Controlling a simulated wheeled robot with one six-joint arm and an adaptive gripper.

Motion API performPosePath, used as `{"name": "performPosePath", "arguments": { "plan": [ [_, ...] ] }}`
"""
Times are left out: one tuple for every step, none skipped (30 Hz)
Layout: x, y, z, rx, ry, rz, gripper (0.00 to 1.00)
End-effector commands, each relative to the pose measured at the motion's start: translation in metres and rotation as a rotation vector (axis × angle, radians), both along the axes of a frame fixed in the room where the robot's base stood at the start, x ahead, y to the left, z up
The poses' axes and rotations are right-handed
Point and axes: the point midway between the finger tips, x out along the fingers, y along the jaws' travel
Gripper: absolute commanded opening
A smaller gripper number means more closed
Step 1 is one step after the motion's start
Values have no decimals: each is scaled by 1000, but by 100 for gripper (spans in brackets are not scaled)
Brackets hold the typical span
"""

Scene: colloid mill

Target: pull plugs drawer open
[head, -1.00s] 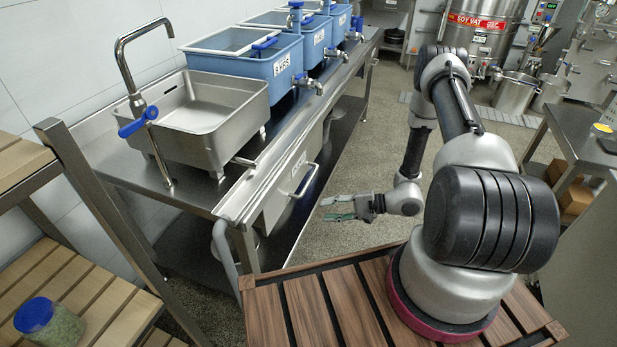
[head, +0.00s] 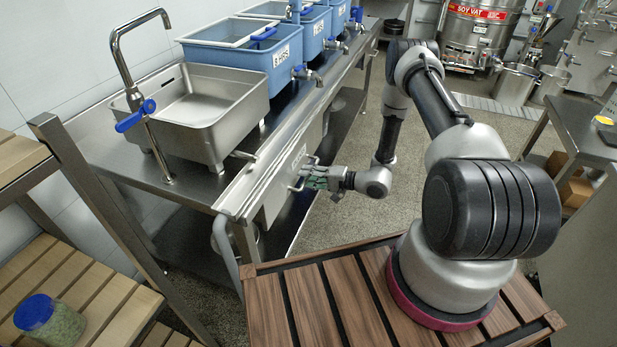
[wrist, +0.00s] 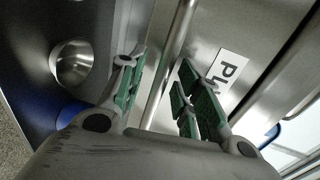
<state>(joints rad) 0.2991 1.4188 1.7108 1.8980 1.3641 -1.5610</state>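The plugs drawer (head: 276,204) is a steel box under the bench top, and its front looks shut against the bench. Its bar handle (wrist: 172,65) runs between the two fingers in the wrist view, with no clear contact on either. Part of its white label (wrist: 230,72) shows to the right. My gripper (head: 308,176) is at the drawer front in the head view and covers much of the handle. Its green-padded fingers are apart, one on each side of the bar, so my gripper (wrist: 167,88) is open around the handle.
The steel bench (head: 190,190) carries a steel basin (head: 200,115) and blue tubs (head: 245,62) with taps over its front edge. My wooden deck is near the bench's front corner. The floor (head: 355,225) in front of the drawer is clear.

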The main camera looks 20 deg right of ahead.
Motion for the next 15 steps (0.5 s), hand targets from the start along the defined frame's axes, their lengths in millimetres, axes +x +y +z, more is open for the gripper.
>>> {"name": "performPosePath", "arguments": {
  "plan": [
    [1, 1, 0, 0, 0, 0, 34],
    [1, 1, 0, 0, 0, 0, 34],
    [1, 1, 0, 0, 0, 0, 34],
    [1, 1, 0, 0, 0, -1, 34],
    [1, 1, 0, 0, 0, 0, 34],
    [1, 1, 0, 0, 0, 0, 34],
    [1, 1, 0, 0, 0, 0, 34],
    [1, 1, 0, 0, 0, 0, 30],
    [1, 1, 0, 0, 0, 0, 23],
    [1, 1, 0, 0, 0, 0, 17],
    [1, 1, 0, 0, 0, 0, 12],
    [1, 1, 0, 0, 0, 0, 5],
    [1, 1, 0, 0, 0, 0, 0],
    [1, 1, 0, 0, 0, 0, 0],
    [1, 1, 0, 0, 0, 0, 0]
  ]
}}
